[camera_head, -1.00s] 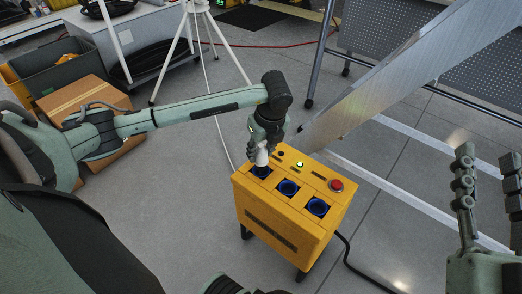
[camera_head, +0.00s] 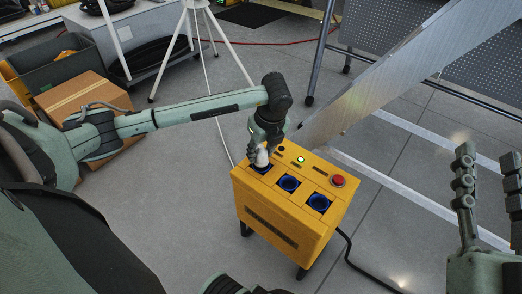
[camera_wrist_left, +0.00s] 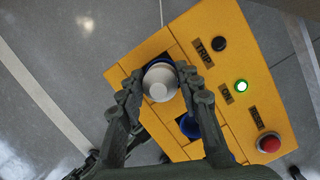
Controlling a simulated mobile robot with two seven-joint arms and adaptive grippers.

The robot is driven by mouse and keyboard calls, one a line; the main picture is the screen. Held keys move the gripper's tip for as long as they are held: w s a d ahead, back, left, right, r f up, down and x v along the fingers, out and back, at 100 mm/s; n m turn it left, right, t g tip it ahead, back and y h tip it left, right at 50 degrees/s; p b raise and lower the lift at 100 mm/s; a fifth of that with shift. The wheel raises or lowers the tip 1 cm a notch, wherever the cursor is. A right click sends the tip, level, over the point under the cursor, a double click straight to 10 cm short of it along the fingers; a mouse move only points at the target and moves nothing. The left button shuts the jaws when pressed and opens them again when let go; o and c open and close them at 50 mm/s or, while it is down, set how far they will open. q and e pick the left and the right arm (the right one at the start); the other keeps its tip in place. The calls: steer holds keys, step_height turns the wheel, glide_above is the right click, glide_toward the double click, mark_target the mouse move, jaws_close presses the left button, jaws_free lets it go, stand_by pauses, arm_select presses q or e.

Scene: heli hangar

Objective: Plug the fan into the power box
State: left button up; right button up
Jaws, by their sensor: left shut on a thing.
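The yellow power box (camera_head: 268,218) stands on short legs on the floor, with blue sockets on its top. My left gripper (camera_head: 261,157) is shut on the white plug (camera_head: 262,158) at the leftmost socket. In the left wrist view the plug (camera_wrist_left: 160,82) sits between both fingers, over the socket, which it mostly hides. I cannot tell how deep the plug is in. The middle socket (camera_head: 288,184) and the right socket (camera_head: 319,203) are empty. My right gripper (camera_head: 490,180) is open and empty at the right edge. The fan itself cannot be made out.
The box top has a red button (camera_head: 338,181) and a lit green light (camera_head: 301,159). A slanted metal beam (camera_head: 385,75) passes close behind the box. A black cable (camera_head: 361,271) runs from its right side. A white tripod (camera_head: 190,40) and a cardboard box (camera_head: 85,100) stand at the back left.

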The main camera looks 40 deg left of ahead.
arm_select(q)
steer(key=shift+f, duration=0.45)
steer(key=o, duration=1.7)
steer(key=shift+o, duration=0.2)
steer(key=shift+r+p, duration=3.6)
steer(key=shift+r, duration=2)
steer(key=shift+f, duration=0.1)
